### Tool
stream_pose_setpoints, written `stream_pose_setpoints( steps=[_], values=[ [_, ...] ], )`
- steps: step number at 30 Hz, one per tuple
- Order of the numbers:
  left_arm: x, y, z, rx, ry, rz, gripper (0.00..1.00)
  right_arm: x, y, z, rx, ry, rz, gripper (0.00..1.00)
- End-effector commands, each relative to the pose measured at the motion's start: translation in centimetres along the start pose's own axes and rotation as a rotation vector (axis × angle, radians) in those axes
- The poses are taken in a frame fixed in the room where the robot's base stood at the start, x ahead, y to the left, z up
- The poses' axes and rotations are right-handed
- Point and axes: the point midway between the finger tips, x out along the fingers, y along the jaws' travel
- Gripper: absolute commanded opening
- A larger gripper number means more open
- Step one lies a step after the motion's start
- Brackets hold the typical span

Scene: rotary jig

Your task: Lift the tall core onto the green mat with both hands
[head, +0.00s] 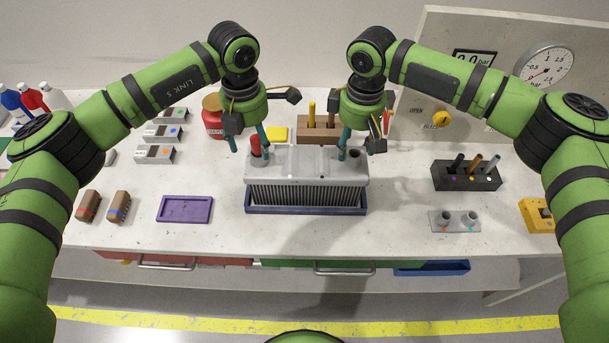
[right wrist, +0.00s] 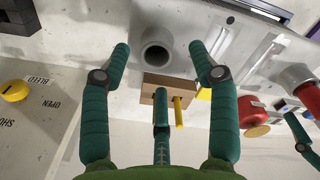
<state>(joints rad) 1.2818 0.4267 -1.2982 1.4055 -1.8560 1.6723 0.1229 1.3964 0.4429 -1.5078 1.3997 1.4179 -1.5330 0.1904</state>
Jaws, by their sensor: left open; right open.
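The tall core (head: 306,165) is a grey finned block with a flat top, standing in a dark blue tray (head: 306,210) at mid-bench. A red-capped stub (head: 255,145) rises at its left end and an open grey stub (head: 356,156) at its right. My left gripper (head: 248,144) is open at the red-capped stub; contact cannot be told. My right gripper (head: 360,148) is open at the grey stub. In the right wrist view the stub's hollow mouth (right wrist: 157,54) lies between the spread fingers, apart from them. A green sliver at the left edge may be the mat; I cannot tell.
A purple tray (head: 185,209) and two brown blocks (head: 118,207) lie left. A wooden block (head: 318,131) and red jar (head: 213,118) stand behind the core. A black holder (head: 466,176) and grey two-cup fixture (head: 454,222) stand right. A gauge panel (head: 480,75) rises behind right.

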Motion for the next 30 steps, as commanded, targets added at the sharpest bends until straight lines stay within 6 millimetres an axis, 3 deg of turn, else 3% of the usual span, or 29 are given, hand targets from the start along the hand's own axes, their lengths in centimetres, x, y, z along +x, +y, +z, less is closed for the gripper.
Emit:
stream_pose_setpoints(
  steps=[7,18,19,23,24,30],
  values=[
    [3.0,-0.1,0.0,0.001,0.0,-0.002,0.67,3.0,0.0,0.0,0.001,-0.001,0.0,0.61],
    [3.6,-0.1,0.0,0.001,-0.001,-0.001,0.67,3.6,0.0,0.0,0.001,0.001,0.0,0.61],
    [3.6,-0.1,0.0,0.001,-0.001,-0.001,0.63,3.6,0.0,0.0,0.001,0.001,0.0,0.57],
    [3.6,-0.1,0.0,0.001,-0.001,-0.001,0.11,3.6,0.0,0.0,0.001,0.001,0.0,0.05],
    [3.6,-0.1,0.0,0.002,-0.001,-0.001,0.0,3.6,0.0,0.0,0.001,0.001,0.0,0.0],
    [3.6,-0.2,0.0,0.004,0.001,-0.003,0.0,3.6,0.1,0.0,0.002,0.001,0.0,0.0]
  ],
)
